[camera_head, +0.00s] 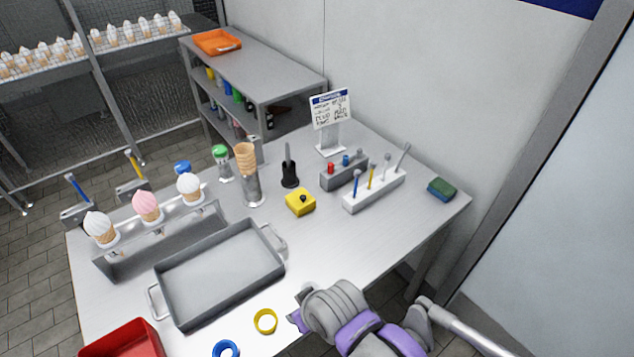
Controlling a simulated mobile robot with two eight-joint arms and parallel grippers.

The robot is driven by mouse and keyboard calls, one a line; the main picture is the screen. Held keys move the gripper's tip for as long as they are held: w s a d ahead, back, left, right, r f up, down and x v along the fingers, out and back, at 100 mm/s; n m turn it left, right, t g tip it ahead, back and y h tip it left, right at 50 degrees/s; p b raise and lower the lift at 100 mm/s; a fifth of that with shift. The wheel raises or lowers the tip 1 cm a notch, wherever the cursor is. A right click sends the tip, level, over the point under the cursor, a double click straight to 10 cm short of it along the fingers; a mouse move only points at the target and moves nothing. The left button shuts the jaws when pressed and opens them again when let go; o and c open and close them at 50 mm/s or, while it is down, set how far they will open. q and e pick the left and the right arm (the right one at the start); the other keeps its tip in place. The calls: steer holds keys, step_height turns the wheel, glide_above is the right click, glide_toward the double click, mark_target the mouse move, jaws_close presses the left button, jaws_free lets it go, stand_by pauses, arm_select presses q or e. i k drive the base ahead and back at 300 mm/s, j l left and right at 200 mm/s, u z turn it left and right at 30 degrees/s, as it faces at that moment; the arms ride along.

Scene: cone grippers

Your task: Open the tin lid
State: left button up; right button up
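No thing is plainly marked as the tin. A small yellow box with a dark knob on top (300,202) sits shut near the middle of the table. A clear jar with a green lid (221,158) stands at the back left, its lid on. A blue lid (183,168) shows behind the cones. My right arm comes in at the bottom right, with grey and purple parts. Its gripper end (300,318) is near the table's front edge, well apart from the yellow box and the jar; its fingers cannot be made out. My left gripper is out of view.
A grey tray (178,318) lies front left, beside a cone stand (165,247). A yellow ring (265,321), a blue ring (226,348) and a red bin (122,338) are at the front. A stack of cones (246,158) and white tool holder (374,191) stand farther back.

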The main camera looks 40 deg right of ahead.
mark_target(300, 199)
steer(key=l, duration=0.55)
steer(key=i+l, duration=0.1)
steer(key=l, duration=0.45)
steer(key=i+l, duration=0.5)
steer(key=l, duration=0.15)
